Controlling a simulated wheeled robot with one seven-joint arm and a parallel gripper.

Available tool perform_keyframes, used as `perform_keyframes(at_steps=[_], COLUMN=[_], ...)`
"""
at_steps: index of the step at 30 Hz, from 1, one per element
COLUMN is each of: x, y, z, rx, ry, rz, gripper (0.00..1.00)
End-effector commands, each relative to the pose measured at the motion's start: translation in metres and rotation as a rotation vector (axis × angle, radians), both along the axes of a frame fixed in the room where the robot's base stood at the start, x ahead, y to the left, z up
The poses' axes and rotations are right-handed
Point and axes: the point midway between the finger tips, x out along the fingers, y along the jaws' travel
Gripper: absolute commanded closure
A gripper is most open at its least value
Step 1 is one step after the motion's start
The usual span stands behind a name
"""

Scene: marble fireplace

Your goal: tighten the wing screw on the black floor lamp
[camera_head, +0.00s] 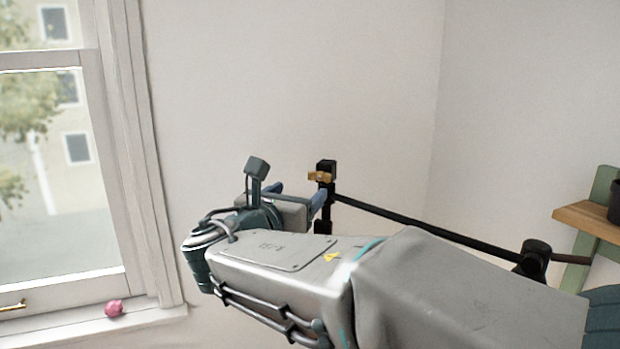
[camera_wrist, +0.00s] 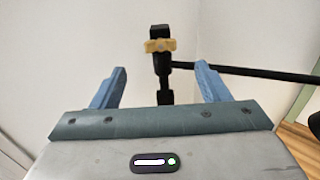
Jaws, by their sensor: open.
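The black floor lamp (camera_head: 430,221) shows as a dark post top with a thin arm running right and down to a dark lamp head. Its brass wing screw (camera_head: 319,176) sits on the joint at the top of the post. In the wrist view the wing screw (camera_wrist: 160,45) is on the dark joint, beyond and above the fingertips, near the middle. My gripper (camera_wrist: 160,75) is open, with its two blue fingers apart and nothing between them touching. In the head view my gripper (camera_head: 298,199) is just left of and below the screw. My arm hides the lower post.
A window (camera_head: 60,150) with a white frame is at the left, with a small pink object (camera_head: 113,308) on its sill. A green shelf unit with a wooden board (camera_head: 590,219) stands at the right. Plain walls lie behind the lamp.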

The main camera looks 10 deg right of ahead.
Motion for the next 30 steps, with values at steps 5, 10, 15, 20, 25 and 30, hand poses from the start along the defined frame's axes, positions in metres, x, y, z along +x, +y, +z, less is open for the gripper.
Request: perform_keyframes(at_steps=[5,10,15,20,25,30], x=[0.033,0.060,0.076,0.081,0.082,0.082], y=[-0.023,-0.041,-0.051,-0.055,-0.055,-0.055], z=[0.001,0.001,0.000,0.000,-0.001,0.000], rx=[0.000,0.000,0.002,0.002,0.002,0.002], ry=[0.002,0.002,0.001,0.001,0.001,0.001], rz=[-0.004,-0.003,-0.001,-0.001,0.000,0.000], gripper=[0.31,0.31,0.31,0.31,0.31,0.59])
